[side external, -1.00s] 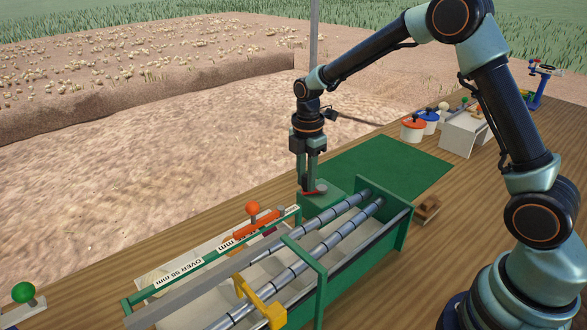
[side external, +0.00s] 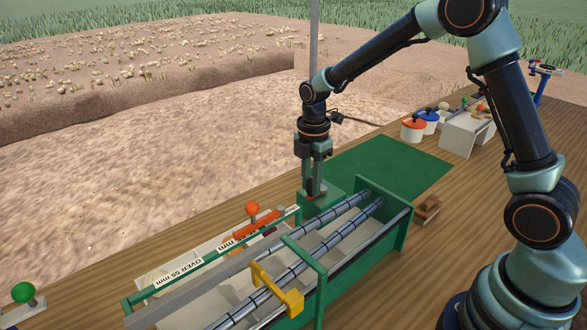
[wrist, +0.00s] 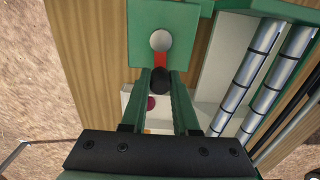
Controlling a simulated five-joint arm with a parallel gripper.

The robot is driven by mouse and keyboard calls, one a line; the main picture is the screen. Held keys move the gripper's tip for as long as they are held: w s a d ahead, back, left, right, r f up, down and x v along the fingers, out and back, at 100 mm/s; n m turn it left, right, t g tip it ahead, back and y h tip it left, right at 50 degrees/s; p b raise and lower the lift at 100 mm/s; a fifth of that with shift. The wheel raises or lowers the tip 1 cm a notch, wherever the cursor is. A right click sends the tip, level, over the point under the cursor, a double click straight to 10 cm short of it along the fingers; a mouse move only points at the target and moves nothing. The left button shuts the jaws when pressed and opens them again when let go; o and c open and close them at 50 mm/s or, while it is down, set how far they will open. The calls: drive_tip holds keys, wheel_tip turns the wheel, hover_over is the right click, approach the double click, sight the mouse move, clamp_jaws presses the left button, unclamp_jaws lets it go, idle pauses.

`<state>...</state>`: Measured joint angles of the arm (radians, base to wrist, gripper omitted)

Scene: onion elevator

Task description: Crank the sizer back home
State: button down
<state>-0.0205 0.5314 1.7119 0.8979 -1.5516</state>
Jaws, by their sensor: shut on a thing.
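The sizer is a green-framed trough (side external: 316,272) with segmented metal rollers (side external: 300,262). A yellow carriage (side external: 277,290) sits across its rollers near the front. The crank is at the far end on a green block (side external: 345,205). In the wrist view the crank's silver hub (wrist: 161,40) sits on the green block, and its red arm (wrist: 161,62) points down the picture to a black knob (wrist: 160,81). My gripper (side external: 312,195) points straight down at the crank. In the wrist view my gripper's fingers (wrist: 160,84) are shut on the black knob.
An orange-knobbed lever (side external: 252,209) stands beside the sizer's labelled rail (side external: 185,275). A green knob (side external: 23,292) is at the far left. A green mat (side external: 385,165), lidded pots (side external: 413,130) and a white box (side external: 463,135) lie further back. A small wooden block (side external: 427,209) is right of the sizer.

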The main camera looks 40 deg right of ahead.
drive_tip(key=shift+s+d, duration=0.2)
drive_tip(key=shift+s, duration=0.35)
drive_tip(key=shift+s+d, duration=0.3)
drive_tip(key=shift+s, duration=0.15)
idle(0.3)
drive_tip(key=shift+s+d, duration=0.45)
drive_tip(key=shift+d, duration=0.05)
drive_tip(key=shift+s+d, duration=0.2)
drive_tip(key=shift+d, duration=0.45)
idle(0.4)
